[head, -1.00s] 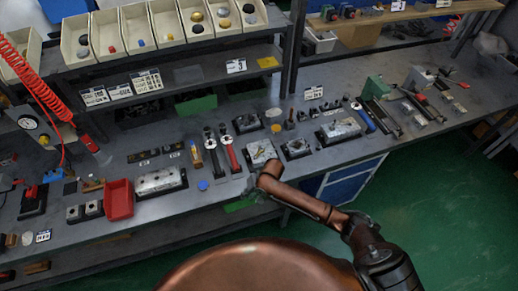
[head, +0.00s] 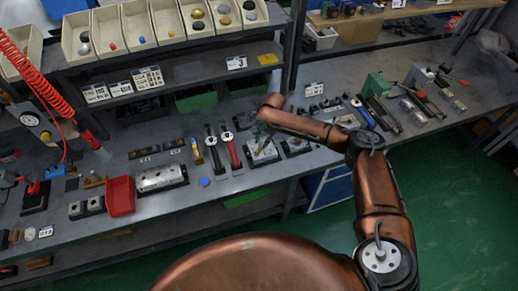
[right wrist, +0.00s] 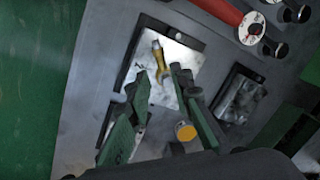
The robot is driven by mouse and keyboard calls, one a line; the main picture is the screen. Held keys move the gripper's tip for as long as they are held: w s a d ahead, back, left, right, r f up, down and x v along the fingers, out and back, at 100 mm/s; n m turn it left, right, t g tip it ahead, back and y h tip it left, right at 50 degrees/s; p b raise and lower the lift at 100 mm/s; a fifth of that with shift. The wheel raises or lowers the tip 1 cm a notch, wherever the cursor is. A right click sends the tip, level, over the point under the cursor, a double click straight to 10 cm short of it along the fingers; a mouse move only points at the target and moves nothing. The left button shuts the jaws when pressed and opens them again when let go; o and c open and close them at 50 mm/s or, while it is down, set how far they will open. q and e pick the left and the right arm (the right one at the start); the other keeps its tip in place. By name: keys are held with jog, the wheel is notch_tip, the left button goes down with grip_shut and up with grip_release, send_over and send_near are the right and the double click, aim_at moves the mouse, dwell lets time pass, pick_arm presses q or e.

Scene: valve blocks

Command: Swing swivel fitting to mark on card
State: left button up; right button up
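A yellow, brass-like swivel fitting (right wrist: 155,62) lies over a bright white card (right wrist: 182,62) on a dark-edged block in the right wrist view. A small dark mark shows on the card left of the fitting. My right gripper (right wrist: 159,76) is open, with one dark green finger on each side of the fitting; I cannot tell whether either touches it. In the head view the right gripper (head: 262,136) is over the pale block (head: 264,154), and the fitting is too small to make out. My left gripper is not in view.
A red-handled tool (head: 232,152) lies left of the block, and another dark-edged block (head: 295,146) stands to its right. A yellow-capped cylinder (right wrist: 185,132) is close to the right finger. A red bin (head: 121,196) and a valve block (head: 161,178) stand further left.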

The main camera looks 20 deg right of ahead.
aim_at(259, 150)
jog(key=f, duration=0.4)
jog(key=w+a+f, duration=0.1)
jog(key=f, duration=0.2)
jog(key=shift+c, duration=0.2)
grip_shut()
